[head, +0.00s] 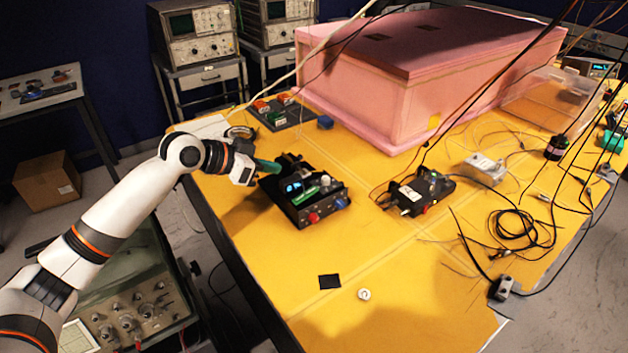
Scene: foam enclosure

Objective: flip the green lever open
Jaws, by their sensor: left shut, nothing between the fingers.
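A black device box (305,202) with a small lit blue display, knobs and a red and a blue button sits on the yellow table. A green bar (306,196) lies across its top. A second green elongated piece (267,165) shows right at my left gripper (258,172), at the box's back left corner. I cannot tell which green piece is the lever, or whether my gripper touches it. My left arm reaches in from the left, and the gripper is shut with nothing held. Its fingertips are small and partly hidden against dark parts. My right gripper is out of view.
A pink foam enclosure (430,70) stands behind. A black board (283,110) with coloured parts is at the back left. Another black device (418,192) and loose cables (520,228) lie to the right. The yellow table's front (400,310) is mostly clear.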

